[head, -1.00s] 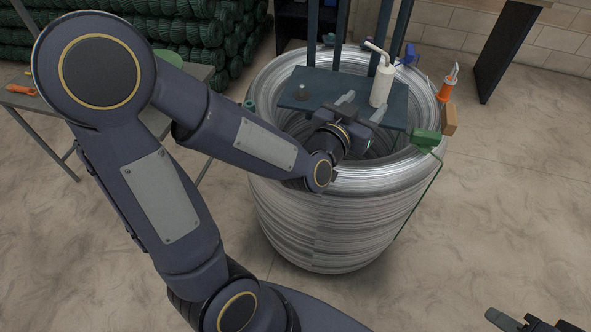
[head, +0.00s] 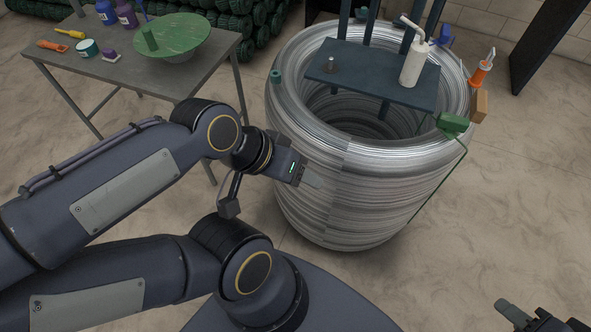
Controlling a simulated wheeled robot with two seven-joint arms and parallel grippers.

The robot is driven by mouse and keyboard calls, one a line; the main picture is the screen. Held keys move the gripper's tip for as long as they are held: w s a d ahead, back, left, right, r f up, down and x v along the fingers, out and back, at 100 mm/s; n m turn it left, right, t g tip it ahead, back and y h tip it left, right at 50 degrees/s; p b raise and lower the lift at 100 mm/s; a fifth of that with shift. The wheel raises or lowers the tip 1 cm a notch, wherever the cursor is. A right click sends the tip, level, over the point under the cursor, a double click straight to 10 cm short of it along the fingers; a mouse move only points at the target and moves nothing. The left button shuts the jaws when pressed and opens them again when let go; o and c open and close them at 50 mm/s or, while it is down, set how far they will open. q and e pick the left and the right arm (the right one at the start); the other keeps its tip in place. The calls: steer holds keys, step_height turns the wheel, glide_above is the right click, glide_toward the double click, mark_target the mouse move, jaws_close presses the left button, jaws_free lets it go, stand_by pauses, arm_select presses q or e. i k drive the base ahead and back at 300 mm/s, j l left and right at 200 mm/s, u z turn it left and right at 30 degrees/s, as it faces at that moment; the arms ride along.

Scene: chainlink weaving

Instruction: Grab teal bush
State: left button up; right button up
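A small teal bush (head: 276,76) sits on the upper left rim of the large wire coil (head: 350,195) in the head view. My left gripper (head: 305,178) is below and a little right of the bush, in front of the coil's left side. It does not touch the bush. Its fingers are too poorly seen to tell whether they are open. My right gripper (head: 540,313) is at the bottom right corner, far from the bush. It is partly cut off by the frame, with its fingers apart and nothing seen between them.
A dark shelf (head: 350,68) above the coil holds a white bottle (head: 413,62). A green block (head: 454,123), a brown block (head: 478,106) and an orange tool (head: 481,72) are on the right rim. A grey table (head: 130,75) with a green dish (head: 178,35) stands at left.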

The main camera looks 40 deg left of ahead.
mark_target(275, 75)
steer(key=u, duration=1.45)
steer(key=i+j+z, duration=0.25)
steer(key=i+j, duration=0.15)
steer(key=j, duration=0.2)
steer(key=i+j+z, duration=0.3)
steer(key=j, duration=0.35)
steer(key=i+j+z, duration=0.1)
steer(key=j, duration=0.3)
steer(key=i+j+z, duration=0.15)
steer(key=j, duration=0.2)
steer(key=i+j+z, duration=0.15)
steer(key=j, duration=0.25)
steer(key=i+j+z, duration=0.1)
steer(key=j, duration=0.3)
